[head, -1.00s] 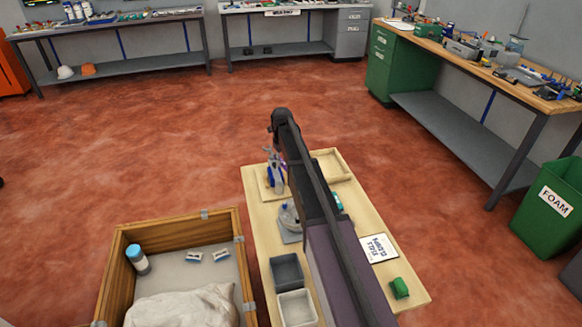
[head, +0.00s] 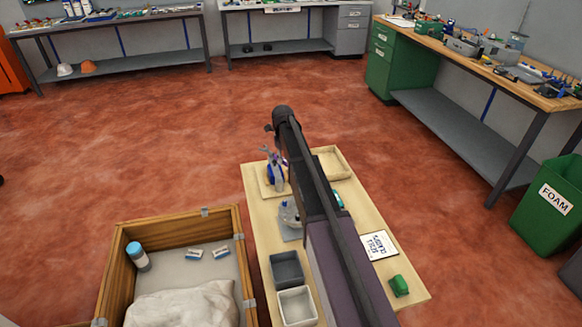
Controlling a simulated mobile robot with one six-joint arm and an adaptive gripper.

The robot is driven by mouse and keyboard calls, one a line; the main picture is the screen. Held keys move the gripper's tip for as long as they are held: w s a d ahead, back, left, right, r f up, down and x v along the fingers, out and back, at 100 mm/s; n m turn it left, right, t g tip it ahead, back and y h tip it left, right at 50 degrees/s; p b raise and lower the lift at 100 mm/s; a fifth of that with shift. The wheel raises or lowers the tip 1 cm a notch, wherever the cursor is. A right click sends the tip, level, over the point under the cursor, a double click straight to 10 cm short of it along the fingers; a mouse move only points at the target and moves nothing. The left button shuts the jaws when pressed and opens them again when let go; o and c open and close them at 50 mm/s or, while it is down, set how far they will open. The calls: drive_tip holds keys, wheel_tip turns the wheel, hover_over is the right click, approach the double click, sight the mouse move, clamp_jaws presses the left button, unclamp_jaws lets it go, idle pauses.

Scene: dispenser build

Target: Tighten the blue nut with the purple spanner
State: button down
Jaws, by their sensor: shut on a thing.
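My arm reaches over the light wooden table and covers a strip down its middle. I cannot pick out the blue nut. A blue and grey item (head: 275,173) stands upright on a wooden board (head: 266,187) at the table's far left. A clear, bluish item (head: 289,214) stands nearer, on a grey base, partly behind the arm.
The table (head: 262,236) also holds a shallow wooden tray (head: 343,166), a white sign (head: 379,246), a green block (head: 399,286), a dark grey bin (head: 286,269) and a white bin (head: 297,308). A wooden crate (head: 112,273) stands left. Floor beyond is clear.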

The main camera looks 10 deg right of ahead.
drive_tip(key=n, duration=0.2)
drive_tip(key=s+n, duration=0.1)
drive_tip(key=n, duration=0.3)
drive_tip(key=shift+s+d+r, duration=0.1)
drive_tip(key=shift+s, duration=0.3)
drive_tip(key=s+n, duration=0.1)
drive_tip(key=n, duration=0.5)
drive_tip(key=s+n, duration=0.2)
drive_tip(key=n, duration=0.5)
drive_tip(key=s+n+p, duration=0.1)
drive_tip(key=n, duration=0.5)
drive_tip(key=shift+s+d+r, duration=0.3)
drive_tip(key=shift+s+r, duration=0.05)
drive_tip(key=shift+s, duration=0.05)
drive_tip(key=shift+n, duration=0.3)
drive_tip(key=shift+f+b, duration=0.35)
drive_tip(key=shift+b, duration=0.05)
drive_tip(key=shift+w+f+b, duration=0.1)
drive_tip(key=shift+f+b, duration=0.75)
drive_tip(key=shift+f, duration=0.05)
drive_tip(key=shift+f+b, duration=1.25)
drive_tip(key=shift+b, duration=0.05)
idle(0.5)
drive_tip(key=shift+d, duration=0.15)
idle(0.4)
